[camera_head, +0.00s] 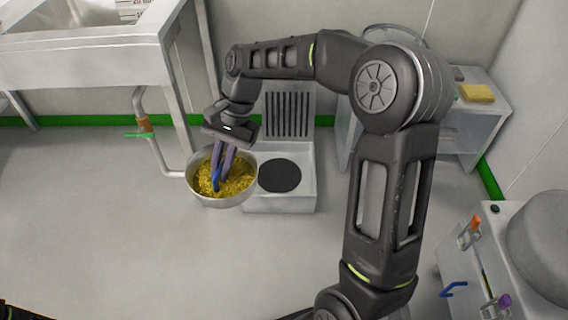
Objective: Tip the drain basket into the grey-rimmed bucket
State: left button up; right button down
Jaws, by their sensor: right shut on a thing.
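A round metal vessel with a grey rim (250,176) holds yellow granular material (238,180). It is left of the black disc on a low pale stand. I cannot tell whether it rests on the floor or is held above it. My right gripper (218,180) reaches down into the vessel from above, its fingers shut on a small blue part (216,182), which looks like a handle. What that part belongs to is hard to make out. No separate drain basket and bucket can be told apart. My left gripper is not in view.
The low stand with a black disc (280,176) and a slotted back (287,115) is right of the vessel. A steel sink (80,55) and pipe (160,150) stand left. A bench with a yellow block (477,92) and a machine (500,260) stand right.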

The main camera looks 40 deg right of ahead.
dwell(0.5)
jog(key=n, duration=0.2)
jog(key=n+g, duration=0.1)
jog(key=n, duration=0.1)
jog(key=shift+w+g+h, duration=0.1)
jog(key=shift+g+h, duration=0.2)
jog(key=shift+d, duration=0.1)
